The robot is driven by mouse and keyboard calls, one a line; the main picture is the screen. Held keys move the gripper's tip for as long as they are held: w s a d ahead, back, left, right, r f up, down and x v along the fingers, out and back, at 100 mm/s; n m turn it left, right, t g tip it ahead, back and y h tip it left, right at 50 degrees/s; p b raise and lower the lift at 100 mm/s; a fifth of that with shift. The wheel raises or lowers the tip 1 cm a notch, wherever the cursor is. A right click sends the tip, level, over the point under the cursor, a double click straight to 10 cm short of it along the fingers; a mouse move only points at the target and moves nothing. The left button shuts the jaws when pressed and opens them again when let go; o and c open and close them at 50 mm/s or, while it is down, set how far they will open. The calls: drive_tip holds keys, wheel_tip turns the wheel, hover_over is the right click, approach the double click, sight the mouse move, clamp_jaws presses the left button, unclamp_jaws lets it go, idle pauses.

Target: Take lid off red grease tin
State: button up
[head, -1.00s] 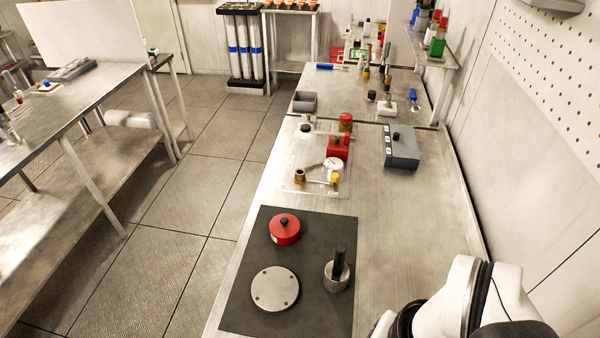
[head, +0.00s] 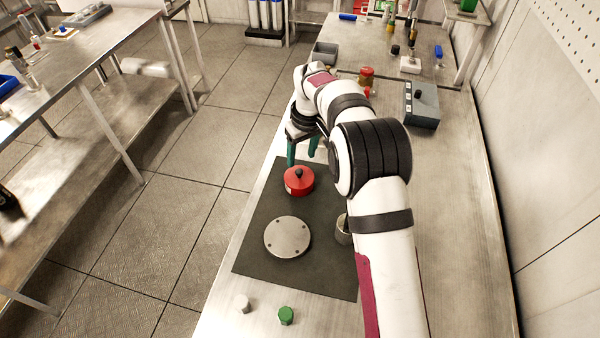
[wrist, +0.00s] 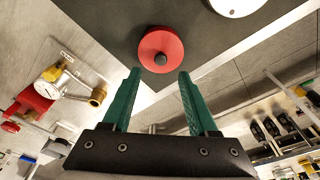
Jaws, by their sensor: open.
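The red grease tin (head: 299,184) stands on the dark mat (head: 262,255) near its far end, with a red lid and a black knob (head: 299,173) on top. In the wrist view the tin (wrist: 155,45) lies ahead of the fingertips, with its dark knob (wrist: 160,59) facing the camera. My gripper (head: 304,160) has green fingers and is open and empty, above and just beyond the tin in the head view. In the wrist view the two fingers (wrist: 160,72) are apart, with the tin just past the gap between their tips. I see no contact.
A round metal plate (head: 288,237) lies on the mat near the tin. A metal cup (head: 343,230) is partly hidden by my arm. A green cap (head: 286,316) and a pale cap (head: 242,304) stand near the front. A grey box (head: 421,105) is at the back right.

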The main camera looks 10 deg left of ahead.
sight(299, 171)
drive_tip(key=f, duration=0.6)
drive_tip(key=shift+w+a, duration=0.25)
drive_tip(key=shift+a, duration=0.1)
clamp_jaws()
